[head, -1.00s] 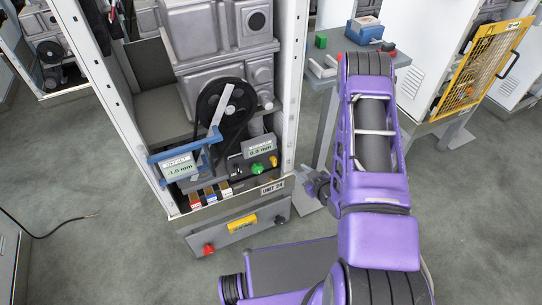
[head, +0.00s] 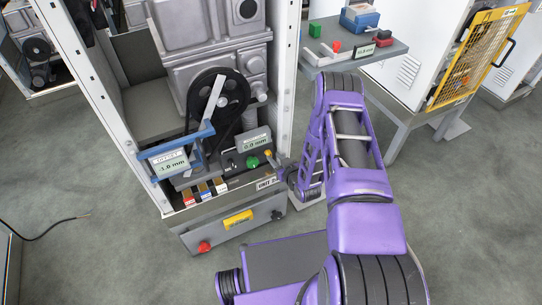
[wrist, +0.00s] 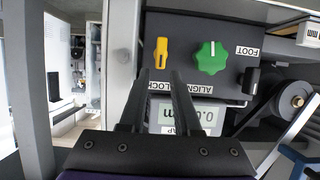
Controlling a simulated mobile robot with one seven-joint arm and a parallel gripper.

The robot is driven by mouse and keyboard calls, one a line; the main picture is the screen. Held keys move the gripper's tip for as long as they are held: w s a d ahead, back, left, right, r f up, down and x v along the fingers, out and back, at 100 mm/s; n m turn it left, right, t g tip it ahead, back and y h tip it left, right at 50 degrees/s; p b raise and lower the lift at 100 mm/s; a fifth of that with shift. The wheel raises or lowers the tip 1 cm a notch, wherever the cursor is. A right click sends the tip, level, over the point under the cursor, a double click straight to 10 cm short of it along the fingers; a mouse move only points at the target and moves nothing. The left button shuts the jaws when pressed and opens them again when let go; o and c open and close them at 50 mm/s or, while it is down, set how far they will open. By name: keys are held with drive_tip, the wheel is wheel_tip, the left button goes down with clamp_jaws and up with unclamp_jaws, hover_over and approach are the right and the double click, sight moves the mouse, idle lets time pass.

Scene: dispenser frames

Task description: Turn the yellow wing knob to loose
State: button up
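The yellow wing knob (wrist: 161,53) sits on the dark control panel in the wrist view, its wing running up and down the picture. It is small in the head view (head: 268,154), at the panel's right end. A larger green knob (wrist: 211,57) is beside it, above an ALIGN label; a LOCK label is near the yellow knob. My gripper (wrist: 161,76) is open, two dark fingers apart and pointing towards the yellow knob, with nothing between them. I cannot tell whether they touch it. In the head view my arm mostly hides the gripper.
A display reading 0.0 mm (head: 255,142) stands above the panel. A blue-framed offset gauge (head: 170,162) and black pulley (head: 222,100) are to the left. A black FOOT control (wrist: 251,80) is near the green knob. The cabinet's white post (head: 286,85) rises close by.

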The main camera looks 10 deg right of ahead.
sight(270, 153)
drive_tip(key=shift+x, duration=2.1)
clamp_jaws()
